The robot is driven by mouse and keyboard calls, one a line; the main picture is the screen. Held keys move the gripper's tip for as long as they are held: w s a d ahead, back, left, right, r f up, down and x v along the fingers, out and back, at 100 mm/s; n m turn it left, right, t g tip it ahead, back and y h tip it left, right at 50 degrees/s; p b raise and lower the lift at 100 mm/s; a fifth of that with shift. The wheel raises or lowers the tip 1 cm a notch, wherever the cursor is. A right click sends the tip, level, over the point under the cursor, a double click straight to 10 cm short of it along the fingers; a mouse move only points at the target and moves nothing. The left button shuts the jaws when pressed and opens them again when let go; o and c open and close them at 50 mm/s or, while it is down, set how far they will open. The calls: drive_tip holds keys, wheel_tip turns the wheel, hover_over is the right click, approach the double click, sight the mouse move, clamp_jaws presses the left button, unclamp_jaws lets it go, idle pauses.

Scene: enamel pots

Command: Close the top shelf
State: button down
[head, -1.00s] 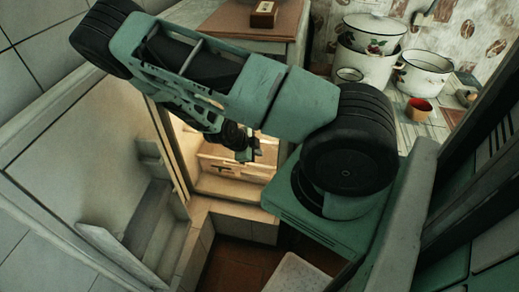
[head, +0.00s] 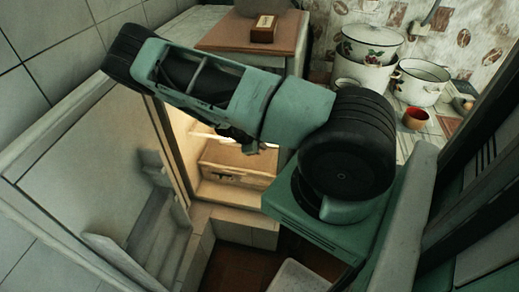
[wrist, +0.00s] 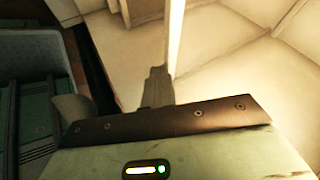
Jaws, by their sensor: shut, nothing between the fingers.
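The fridge-like cabinet stands open, its pale door (head: 80,165) swung out to the left in the head view. Inside its warm-lit interior, a pale shelf or drawer (head: 236,172) shows below my forearm. Whether it is pulled out or pushed in, I cannot tell. My gripper (head: 246,142) is partly hidden under my arm, in front of the lit opening and just above that shelf in the picture. In the wrist view, my gripper's dark fingers (wrist: 157,88) are together and empty, beside a bright vertical strip and pale interior surfaces. Contact cannot be told.
A wooden board (head: 250,42) with a small brown box (head: 263,29) lies above the opening. Enamel pots (head: 366,78) and (head: 421,82) and a red cup (head: 416,118) stand on the counter at right. Door bins (head: 150,215) jut from the open door.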

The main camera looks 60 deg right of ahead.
drive_tip(key=shift+w+d+r, duration=0.15)
drive_tip(key=shift+w+d, duration=0.1)
drive_tip(key=shift+d, duration=0.4)
drive_tip(key=a+r+p, duration=0.1)
drive_tip(key=a+r, duration=0.6)
drive_tip(key=a, duration=0.3)
drive_tip(key=shift+r+p, duration=0.35)
drive_tip(key=shift+r, duration=0.05)
